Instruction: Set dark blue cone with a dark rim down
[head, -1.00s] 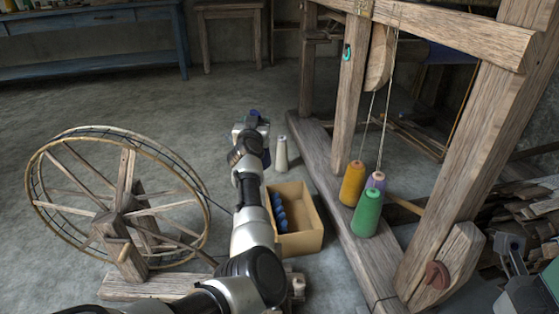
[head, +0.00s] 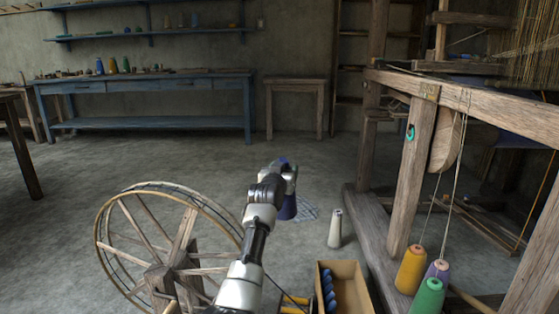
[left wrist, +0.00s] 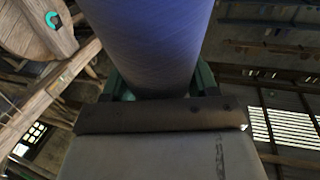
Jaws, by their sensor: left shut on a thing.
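The dark blue cone (head: 287,208) shows in the head view just below and beyond my left gripper (head: 284,178), which hides part of it. I cannot tell whether its base touches the floor. In the left wrist view the cone (left wrist: 150,40) fills the upper middle, blue-violet with fine thread lines, between the green fingers of my left gripper (left wrist: 155,88). The gripper is shut on it. The dark rim cannot be made out. My right gripper is not in view.
A pale patterned patch (head: 308,209) lies on the floor beside the cone. A whitish cone (head: 335,229) stands right of it. A spinning wheel (head: 165,250) is at left, a box of blue spools (head: 352,285) at lower right. Loom posts and coloured cones stand at right; open floor lies beyond.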

